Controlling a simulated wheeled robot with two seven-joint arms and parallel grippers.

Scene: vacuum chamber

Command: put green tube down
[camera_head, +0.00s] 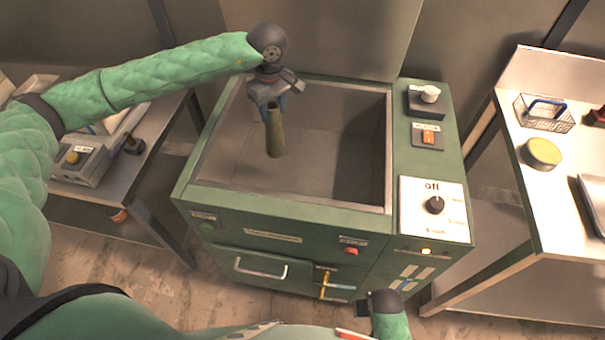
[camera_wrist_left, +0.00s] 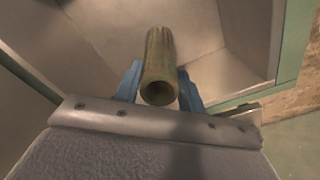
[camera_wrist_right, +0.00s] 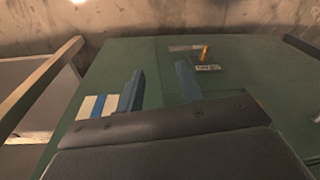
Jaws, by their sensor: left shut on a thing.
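The green tube (camera_head: 275,135) hangs upright, its lower end inside the open chamber (camera_head: 292,196) of the green machine. My left gripper (camera_head: 268,108) is shut on the tube near its top end. In the left wrist view the tube (camera_wrist_left: 160,65) sits between the blue fingers, its hollow end facing the camera and the chamber walls beyond. I cannot tell whether its lower end touches the chamber floor. My right gripper (camera_wrist_right: 160,88) is open and empty, its blue fingers apart in front of the machine's green front panel.
The chamber's raised rim surrounds the tube. A control panel with a dial (camera_head: 436,205) marked off is right of the opening. A side table with a wire basket (camera_head: 543,113) and a yellow round container (camera_head: 542,153) stands at right. Another bench with a grey device (camera_head: 85,163) is at left.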

